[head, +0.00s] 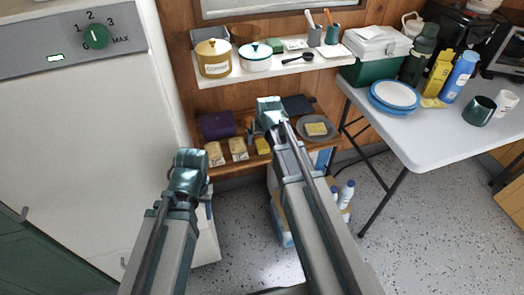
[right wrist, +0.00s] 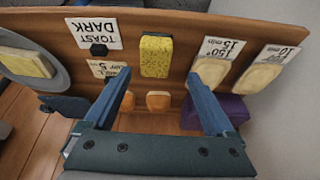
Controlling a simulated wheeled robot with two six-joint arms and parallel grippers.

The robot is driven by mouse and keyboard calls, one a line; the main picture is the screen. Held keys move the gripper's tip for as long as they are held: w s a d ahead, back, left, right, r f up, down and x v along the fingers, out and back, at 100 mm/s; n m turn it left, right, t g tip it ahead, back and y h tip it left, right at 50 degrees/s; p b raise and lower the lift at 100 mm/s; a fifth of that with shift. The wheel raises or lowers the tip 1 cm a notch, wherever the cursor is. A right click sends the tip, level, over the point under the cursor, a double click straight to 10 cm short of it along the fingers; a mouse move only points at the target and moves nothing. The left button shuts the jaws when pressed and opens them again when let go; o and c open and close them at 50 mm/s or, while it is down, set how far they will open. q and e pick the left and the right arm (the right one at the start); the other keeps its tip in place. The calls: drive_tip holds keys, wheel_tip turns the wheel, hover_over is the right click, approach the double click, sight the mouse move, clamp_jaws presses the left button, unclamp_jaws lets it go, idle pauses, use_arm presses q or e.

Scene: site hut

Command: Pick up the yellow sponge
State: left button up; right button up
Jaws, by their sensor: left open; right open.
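In the head view the sponge (head: 263,146) shows just below my right gripper (head: 269,110), partly covered by the arm. The right gripper is open and empty. My left gripper (head: 190,166) is in front of the white cabinet, left of the shelf, away from the sponge; it is open, though its jaws are hard to see.
A grey plate (head: 330,135) with a paler yellow block (head: 317,129) lies right of the sponge in the head view. The upper shelf (head: 285,70) holds pots. A white table (head: 410,125) stands right.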

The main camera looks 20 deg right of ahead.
sight(262, 144)
drive_tip(key=b+x, duration=0.5)
drive_tip(key=shift+s+d+f, duration=0.1)
drive_tip(key=shift+d+f, duration=0.1)
drive_tip(key=shift+d, duration=0.2)
drive_tip(key=shift+r, duration=0.1)
drive_tip(key=c, duration=1.4)
drive_tip(key=shift+r, duration=0.1)
drive_tip(key=shift+r+p, duration=0.6)
drive_tip(key=shift+p, duration=0.2)
wheel_tip(262, 144, up, 3)
drive_tip(key=p, duration=0.2)
drive_tip(key=shift+p, duration=0.4)
drive_tip(key=s+d, duration=0.3)
drive_tip(key=d, duration=0.1)
drive_tip(key=s+d, duration=0.3)
drive_tip(key=d, duration=0.1)
drive_tip(key=s+d, duration=0.4)
drive_tip(key=shift+d+r+p, duration=0.3)
drive_tip(key=shift+p, duration=0.05)
